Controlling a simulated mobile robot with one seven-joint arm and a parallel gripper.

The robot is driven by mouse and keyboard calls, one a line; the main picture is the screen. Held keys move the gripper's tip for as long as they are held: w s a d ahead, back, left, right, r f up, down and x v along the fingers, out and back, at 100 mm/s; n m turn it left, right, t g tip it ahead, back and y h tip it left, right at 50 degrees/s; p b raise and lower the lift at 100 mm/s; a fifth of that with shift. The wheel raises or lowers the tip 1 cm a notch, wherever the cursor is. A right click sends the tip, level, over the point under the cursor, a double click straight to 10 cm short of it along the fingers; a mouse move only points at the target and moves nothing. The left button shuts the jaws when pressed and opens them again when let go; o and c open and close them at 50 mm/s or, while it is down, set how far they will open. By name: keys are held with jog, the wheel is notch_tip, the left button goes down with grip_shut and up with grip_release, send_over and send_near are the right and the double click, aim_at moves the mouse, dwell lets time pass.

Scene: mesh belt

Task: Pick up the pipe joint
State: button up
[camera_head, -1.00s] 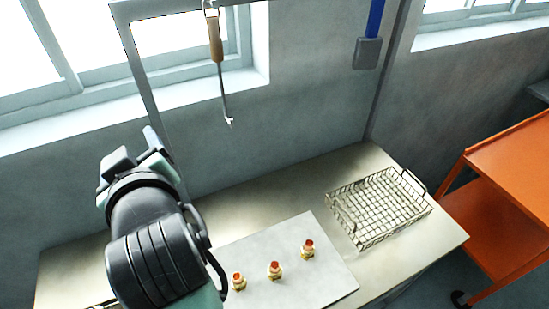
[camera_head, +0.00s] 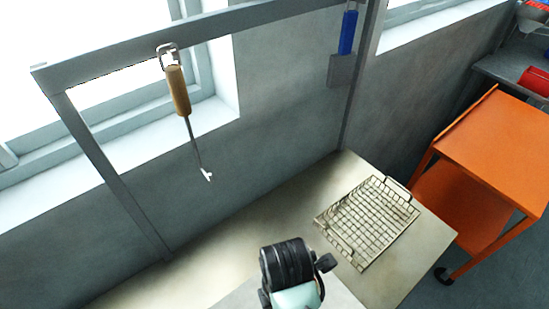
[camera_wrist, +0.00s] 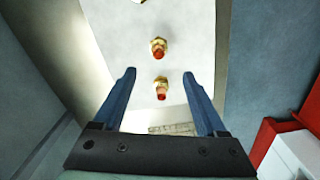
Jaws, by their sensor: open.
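My gripper (camera_wrist: 160,73) is open and empty in the wrist view, with its two blue fingers spread. A brass pipe joint with a red-orange end (camera_wrist: 161,88) shows between the fingers, just below the line of the tips. A second pipe joint (camera_wrist: 158,47) lies just beyond the tips, and a third (camera_wrist: 138,1) is cut by the top edge. The second and third lie on a pale sheet (camera_wrist: 190,30). I cannot tell how far the fingers are above them. In the head view my arm shows at the bottom, and the pipe joints and fingers are not visible.
A wire mesh basket (camera_head: 345,218) sits on the right part of the metal table (camera_head: 235,245). A wooden-handled hook tool (camera_head: 178,90) hangs from a grey frame (camera_head: 105,68) over the table. An orange cart (camera_head: 495,140) stands to the right.

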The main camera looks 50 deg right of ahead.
jog(key=f+p, duration=0.1)
jog(key=f, duration=0.6)
jog(key=shift+s+f, duration=0.2)
jog(key=shift+w+d+f+p, duration=0.15)
jog(key=shift+f+p, duration=0.1)
jog(key=shift+f, duration=0.85)
jog(key=shift+w+d+f+p, duration=0.1)
jog(key=shift+f+p, duration=0.1)
jog(key=shift+f, duration=0.9)
grip_shut()
